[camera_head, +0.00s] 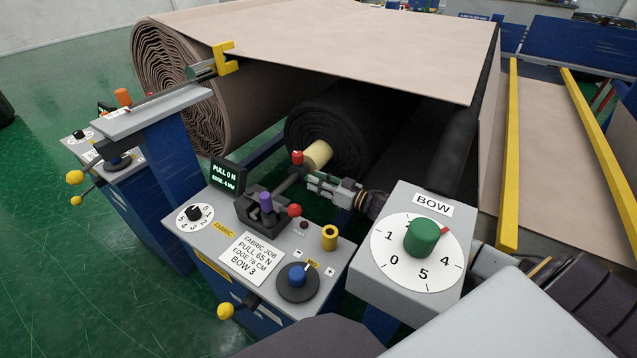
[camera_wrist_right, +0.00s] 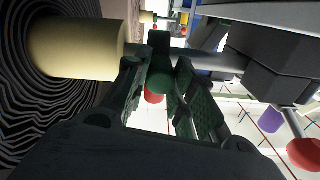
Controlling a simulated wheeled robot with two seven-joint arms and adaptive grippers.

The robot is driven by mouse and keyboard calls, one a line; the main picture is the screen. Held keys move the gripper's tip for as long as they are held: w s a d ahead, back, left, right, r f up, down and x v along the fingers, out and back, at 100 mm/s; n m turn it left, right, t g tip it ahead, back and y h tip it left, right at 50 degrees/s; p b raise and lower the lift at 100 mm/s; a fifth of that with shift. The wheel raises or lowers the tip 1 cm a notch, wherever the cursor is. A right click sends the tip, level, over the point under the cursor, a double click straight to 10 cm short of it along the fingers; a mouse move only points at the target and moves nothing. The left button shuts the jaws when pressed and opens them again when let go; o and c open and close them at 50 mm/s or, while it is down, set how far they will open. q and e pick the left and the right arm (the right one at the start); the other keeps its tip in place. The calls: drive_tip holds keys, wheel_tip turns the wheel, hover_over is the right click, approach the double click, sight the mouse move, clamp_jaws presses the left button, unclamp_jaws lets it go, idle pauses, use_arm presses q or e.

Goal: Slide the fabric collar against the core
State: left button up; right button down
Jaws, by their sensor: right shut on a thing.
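The core (camera_head: 318,154) is a pale yellow tube sticking out of the end of a black fabric roll (camera_head: 345,115). In the right wrist view the core (camera_wrist_right: 75,48) lies at the upper left. A dark shaft runs from the console block towards it. At its end is a dark collar (camera_wrist_right: 160,68) with a red knob (camera_head: 297,157). My right gripper (camera_head: 312,183) is shut on this collar, and its fingers hide much of it. My left gripper is not in view.
The BOW box (camera_head: 400,283) stands close to my right arm. A large beige roll (camera_head: 190,90) is behind.

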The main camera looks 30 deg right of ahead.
drive_tip(key=shift+w+d, duration=0.45)
drive_tip(key=shift+d, duration=0.3)
drive_tip(key=shift+w+d, duration=0.4)
drive_tip(key=shift+d, duration=0.35)
drive_tip(key=c, duration=1.2)
unclamp_jaws()
drive_tip(key=shift+w+d, duration=0.1)
drive_tip(key=shift+d, duration=0.05)
drive_tip(key=shift+o, duration=0.2)
drive_tip(key=shift+r, duration=0.1)
wheel_tip(320, 180, up, 10)
wheel_tip(320, 180, down, 9)
